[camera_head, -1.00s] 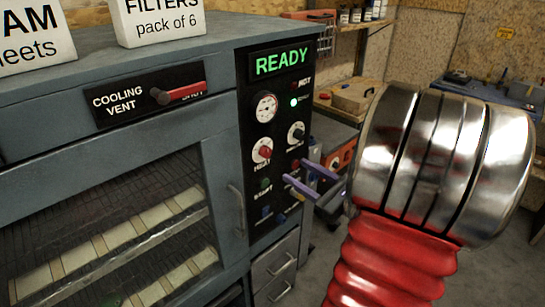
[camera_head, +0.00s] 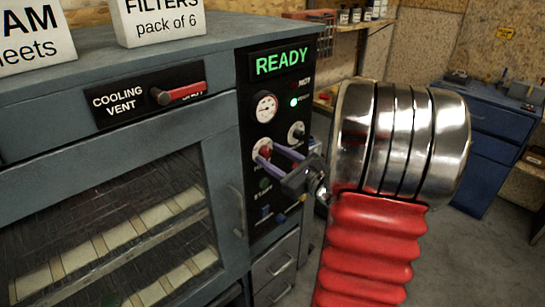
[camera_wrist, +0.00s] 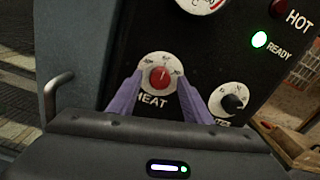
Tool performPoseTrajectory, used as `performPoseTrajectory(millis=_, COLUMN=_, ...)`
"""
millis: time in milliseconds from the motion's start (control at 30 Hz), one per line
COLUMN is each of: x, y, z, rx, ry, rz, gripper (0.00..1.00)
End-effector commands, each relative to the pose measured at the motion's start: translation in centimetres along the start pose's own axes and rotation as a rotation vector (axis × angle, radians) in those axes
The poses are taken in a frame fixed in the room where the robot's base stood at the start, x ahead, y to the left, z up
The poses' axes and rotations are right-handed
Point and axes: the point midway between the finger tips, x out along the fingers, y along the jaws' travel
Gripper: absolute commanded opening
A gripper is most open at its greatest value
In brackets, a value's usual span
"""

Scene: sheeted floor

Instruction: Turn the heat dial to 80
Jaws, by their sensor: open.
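The heat dial (camera_wrist: 160,77) has a red knob on a white round plate with the word HEAT below it. Its pointer is near the top of the scale, but the numbers are too small to read. It also shows in the head view (camera_head: 264,149), partly behind my fingers. My gripper (camera_head: 268,151) is open, with its two purple fingers pointing at the panel. In the wrist view the fingertips of my gripper (camera_wrist: 160,88) stand to the left and right of the red knob. I cannot tell whether they touch it.
The black panel carries a lit READY display (camera_head: 282,63), a gauge (camera_head: 265,108) and a second dial with a black knob (camera_wrist: 234,101) close to the right finger. A red vent lever (camera_head: 180,93) and a door handle (camera_head: 237,208) are to the left.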

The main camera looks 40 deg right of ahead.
Motion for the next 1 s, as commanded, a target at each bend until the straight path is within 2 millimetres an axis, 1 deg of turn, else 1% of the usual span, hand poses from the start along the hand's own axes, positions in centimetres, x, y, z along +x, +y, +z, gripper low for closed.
performPoseTrajectory(millis=300, x=0.21, y=0.01, z=-0.01, rx=0.0, ry=0.0, rz=0.0, gripper=0.45)
performPoseTrajectory(millis=867, x=0.19, y=0.02, z=-0.02, rx=0.0, ry=0.0, rz=0.0, gripper=0.05)
performPoseTrajectory(millis=900, x=0.19, y=0.03, z=-0.02, rx=0.0, ry=0.0, rz=0.0, gripper=0.04)
performPoseTrajectory(millis=1000, x=0.19, y=0.03, z=-0.02, rx=0.002, ry=0.0, rz=0.0, gripper=0.04)
